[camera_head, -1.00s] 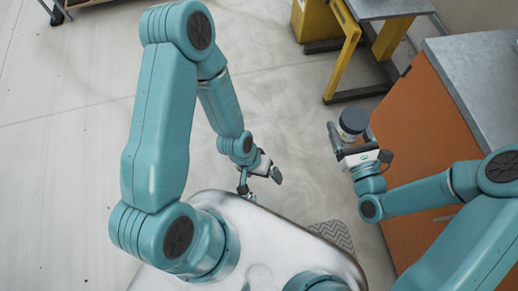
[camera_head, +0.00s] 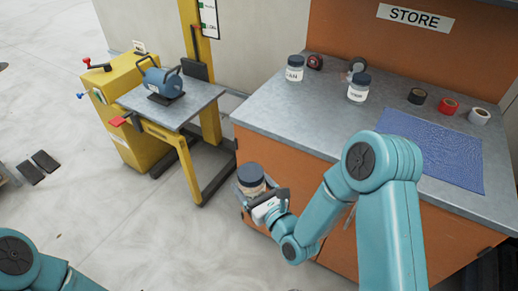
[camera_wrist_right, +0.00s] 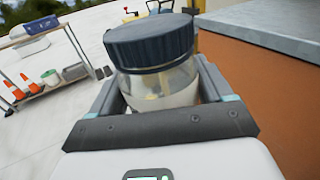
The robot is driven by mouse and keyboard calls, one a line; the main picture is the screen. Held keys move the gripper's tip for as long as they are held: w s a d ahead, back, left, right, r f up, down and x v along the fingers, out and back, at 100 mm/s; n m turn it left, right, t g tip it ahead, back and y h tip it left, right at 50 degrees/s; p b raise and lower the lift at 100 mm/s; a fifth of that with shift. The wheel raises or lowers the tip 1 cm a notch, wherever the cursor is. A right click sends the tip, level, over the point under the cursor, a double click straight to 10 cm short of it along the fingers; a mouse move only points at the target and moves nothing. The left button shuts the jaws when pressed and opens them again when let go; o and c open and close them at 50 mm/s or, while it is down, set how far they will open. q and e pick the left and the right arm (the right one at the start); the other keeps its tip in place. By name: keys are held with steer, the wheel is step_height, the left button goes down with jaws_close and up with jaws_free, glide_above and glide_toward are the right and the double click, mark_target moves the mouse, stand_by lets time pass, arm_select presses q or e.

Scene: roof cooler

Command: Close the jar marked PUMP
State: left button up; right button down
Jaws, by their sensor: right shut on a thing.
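My right gripper (camera_head: 251,188) is shut on a clear jar with a dark blue lid (camera_head: 251,176), held upright in front of the orange counter. In the right wrist view this jar (camera_wrist_right: 165,88) sits between the fingers, with pale contents and its lid on top; how tight the lid is I cannot tell. No label shows on it. On the counter stand two similar lidded jars: one at the left (camera_head: 295,68), its label seeming to end in "AN", and one further right (camera_head: 358,88) with a label too small to read surely. My left gripper is out of view.
The grey counter (camera_head: 300,110) holds a blue mat (camera_head: 430,148), several tape rolls (camera_head: 448,106), a dark red round thing (camera_head: 315,62) and a greyish round thing behind the right jar. A yellow stand with a grey table (camera_head: 190,105) bears a blue machine.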

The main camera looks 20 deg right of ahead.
steer(key=w+d+r+m+h, duration=0.1)
steer(key=d+r+m+h, duration=0.2)
steer(key=d+h, duration=0.1)
steer(key=shift+d+r+t, duration=0.15)
steer(key=shift+d+t, duration=0.25)
steer(key=shift+d, duration=0.45)
